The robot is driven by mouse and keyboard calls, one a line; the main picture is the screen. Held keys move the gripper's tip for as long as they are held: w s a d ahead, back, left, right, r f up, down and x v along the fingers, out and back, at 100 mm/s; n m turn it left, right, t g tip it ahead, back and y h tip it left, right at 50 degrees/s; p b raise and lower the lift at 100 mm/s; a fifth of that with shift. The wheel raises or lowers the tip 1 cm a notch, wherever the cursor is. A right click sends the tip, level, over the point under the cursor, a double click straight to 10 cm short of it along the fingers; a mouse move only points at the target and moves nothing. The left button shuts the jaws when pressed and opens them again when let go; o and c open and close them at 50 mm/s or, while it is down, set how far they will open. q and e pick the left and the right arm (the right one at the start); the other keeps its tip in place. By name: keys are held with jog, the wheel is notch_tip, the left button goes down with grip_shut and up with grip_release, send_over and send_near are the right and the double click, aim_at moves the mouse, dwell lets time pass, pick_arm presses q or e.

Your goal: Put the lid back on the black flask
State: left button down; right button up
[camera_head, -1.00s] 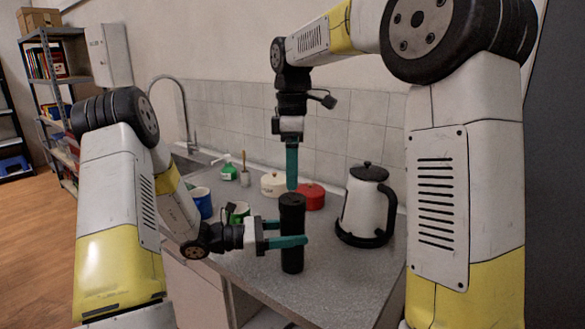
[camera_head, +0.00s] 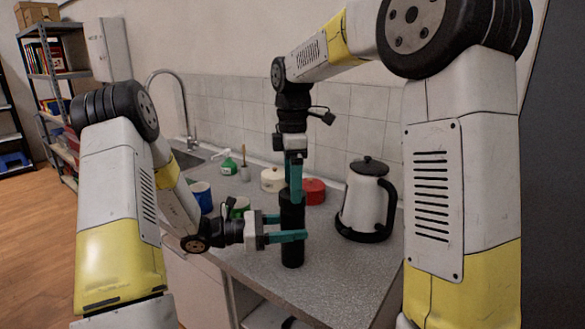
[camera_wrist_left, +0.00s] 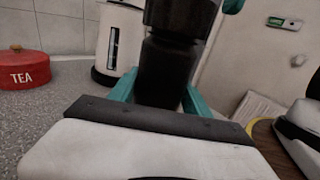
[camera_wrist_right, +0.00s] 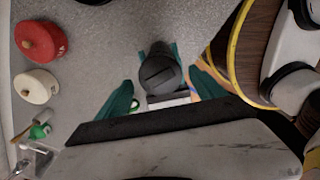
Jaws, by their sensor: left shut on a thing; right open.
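The black flask (camera_head: 291,249) stands upright over the counter, and its base seems to rest on the top. My left gripper (camera_head: 297,229) is shut around its body, and the left wrist view shows the flask (camera_wrist_left: 165,75) between the fingers. A dark cap-like part (camera_wrist_right: 160,74) with a slot shows at the top of the flask in the right wrist view; it looks like the lid, in place, but I cannot tell whether it is fully seated. My right gripper (camera_head: 295,190) points down, open, with its fingers on either side of the flask's top.
A white and black kettle (camera_head: 366,203) stands to the right. A red TEA canister (camera_head: 315,191) and a white canister (camera_head: 272,180) stand behind the flask. Mugs (camera_head: 200,196) and a green soap bottle (camera_head: 228,165) are to the left. The front right of the counter (camera_head: 345,275) is clear.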

jog(key=shift+f, duration=1.5)
jog(key=c, duration=1.5)
jog(key=shift+o, duration=0.2)
jog(key=m, duration=2.1)
jog(key=o, duration=1.6)
jog(key=shift+o, duration=0.2)
